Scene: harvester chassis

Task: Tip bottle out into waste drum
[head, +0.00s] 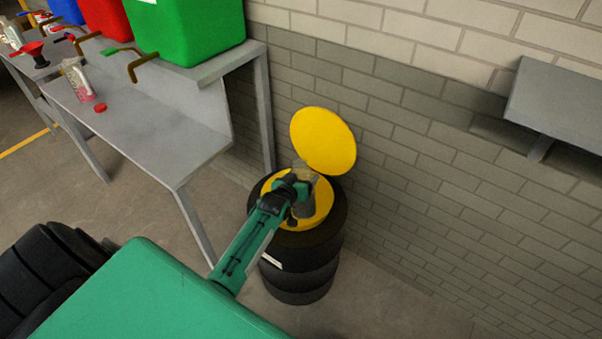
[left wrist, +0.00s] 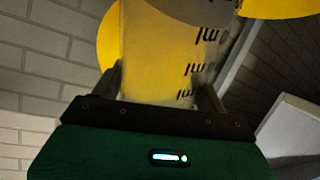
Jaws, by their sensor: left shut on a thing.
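The waste drum (head: 296,279) is black with a yellow top, and its round yellow lid (head: 323,140) stands raised at the back. My left gripper (head: 300,190) is over the drum top. It is shut on a see-through bottle (head: 306,174) with black ml marks. The bottle also shows in the left wrist view (left wrist: 170,60), between the two fingers, with the marks upside down there. The bottle is over the drum; its exact tilt, and whether liquid is leaving it, I cannot tell. My right gripper is out of view.
A grey bench (head: 150,140) stands left of the drum, holding a white and pink bottle (head: 77,82), a red cap (head: 100,107) and a red funnel (head: 34,55). Green (head: 190,30) and red (head: 105,18) containers stand on its shelf. A brick wall is close behind the drum.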

